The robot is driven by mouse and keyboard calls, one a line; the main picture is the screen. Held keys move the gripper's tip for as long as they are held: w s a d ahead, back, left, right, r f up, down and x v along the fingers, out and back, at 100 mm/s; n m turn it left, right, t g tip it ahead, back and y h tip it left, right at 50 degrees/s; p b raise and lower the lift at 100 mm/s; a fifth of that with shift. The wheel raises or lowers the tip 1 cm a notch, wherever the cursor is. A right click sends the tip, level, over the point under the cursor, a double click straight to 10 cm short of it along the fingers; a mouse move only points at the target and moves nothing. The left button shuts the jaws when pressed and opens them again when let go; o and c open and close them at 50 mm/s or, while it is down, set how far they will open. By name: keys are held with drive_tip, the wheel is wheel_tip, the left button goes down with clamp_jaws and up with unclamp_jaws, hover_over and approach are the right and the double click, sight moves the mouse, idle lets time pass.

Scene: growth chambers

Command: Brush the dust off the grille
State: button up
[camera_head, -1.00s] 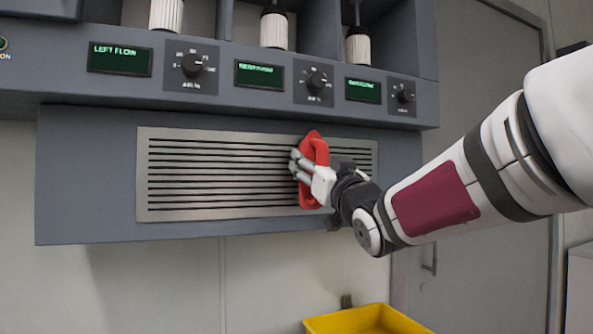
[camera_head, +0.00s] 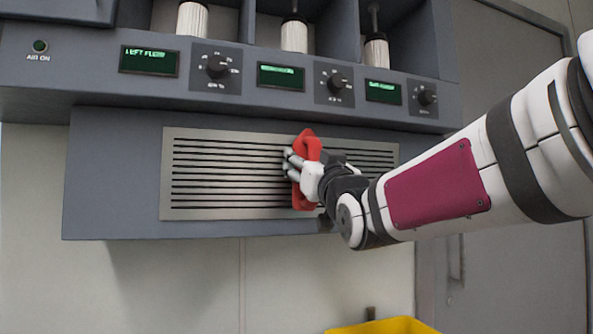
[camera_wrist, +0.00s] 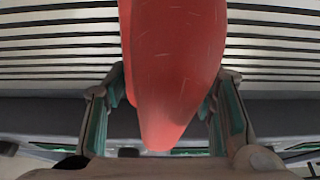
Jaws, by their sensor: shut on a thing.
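The grille (camera_head: 235,214) is a pale metal plate with dark horizontal slots, set in the grey panel under the control strip. My gripper (camera_head: 297,172) is shut on a red brush (camera_head: 305,143) and holds it upright in front of the grille, right of its middle. In the wrist view the red brush (camera_wrist: 175,70) fills the middle between the fingers, with the grille slots (camera_wrist: 60,45) behind it. Its working face is hidden, so I cannot tell whether it touches the grille. No dust is clearly visible on the slots.
Above the grille runs a strip with green displays (camera_head: 149,60) and black knobs (camera_head: 218,66). White ribbed cylinders (camera_head: 293,36) stand in bays over it. A yellow container (camera_head: 390,326) is at the bottom edge. The wall below the panel is clear.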

sight(246, 156)
drive_tip(key=shift+s+a+b, duration=0.3)
drive_tip(key=shift+a+b, duration=0.1)
drive_tip(key=shift+a, duration=0.55)
drive_tip(key=shift+s+a+b, duration=0.25)
drive_tip(key=shift+a+b, duration=0.1)
drive_tip(key=shift+a, duration=0.65)
drive_tip(key=shift+s+a+b, duration=0.3)
drive_tip(key=shift+a+b, duration=0.1)
drive_tip(key=shift+a, duration=0.55)
drive_tip(key=shift+s+a+p, duration=0.15)
drive_tip(key=shift+s+a, duration=0.05)
drive_tip(key=shift+a, duration=0.65)
drive_tip(key=shift+s+a+p, duration=0.2)
drive_tip(key=shift+s+a, duration=0.05)
drive_tip(key=shift+a, duration=0.65)
drive_tip(key=shift+s+a+p, duration=0.15)
drive_tip(key=shift+s+a, duration=0.05)
drive_tip(key=shift+a, duration=0.65)
drive_tip(key=shift+s+f, duration=0.15)
drive_tip(key=shift+s, duration=0.05)
drive_tip(key=shift+s+d+b, duration=0.3)
drive_tip(key=shift+s, duration=0.6)
drive_tip(key=shift+s+d+b, duration=0.3)
drive_tip(key=shift+s+b, duration=0.05)
drive_tip(key=shift+s, duration=0.5)
drive_tip(key=shift+s+d+b, duration=0.3)
drive_tip(key=shift+s, duration=0.6)
drive_tip(key=s, duration=0.3)
drive_tip(key=shift+d+b, duration=0.35)
drive_tip(key=shift+d, duration=0.05)
